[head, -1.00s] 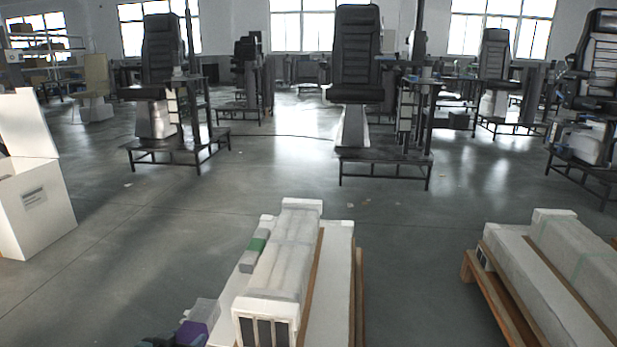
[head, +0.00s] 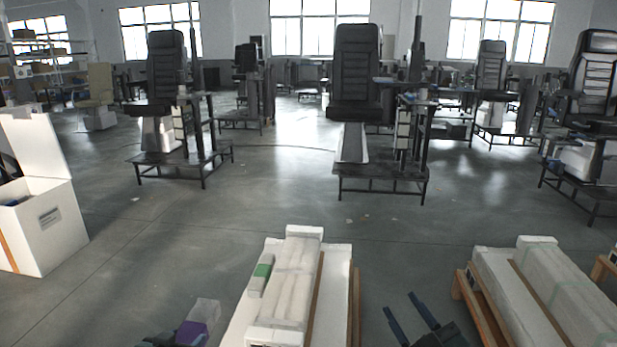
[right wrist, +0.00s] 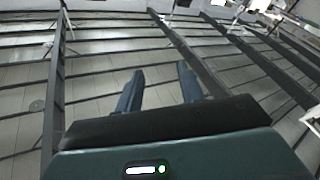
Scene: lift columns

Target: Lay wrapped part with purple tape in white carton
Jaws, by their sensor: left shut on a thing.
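The wrapped part with purple tape (head: 193,332) is at the bottom of the head view, its upper end pale and its purple band lower down. My left gripper (head: 172,340) is at its lower left, mostly cut off by the frame edge, and is shut on it. The white carton (head: 50,228) stands on the floor at the far left with its lid flap up. Its top is open, and something dark and blue shows inside. My right gripper (head: 412,318) is open and empty at the bottom right of the pallet; its spread fingers also show in the right wrist view (right wrist: 160,92).
A pallet with long white packages (head: 285,295) lies in front, with a green-taped wrapped part (head: 261,272) on its left side. Another loaded pallet (head: 540,300) is at the right. Seats on lift columns (head: 357,130) stand behind. Floor (head: 150,250) between carton and pallet is clear.

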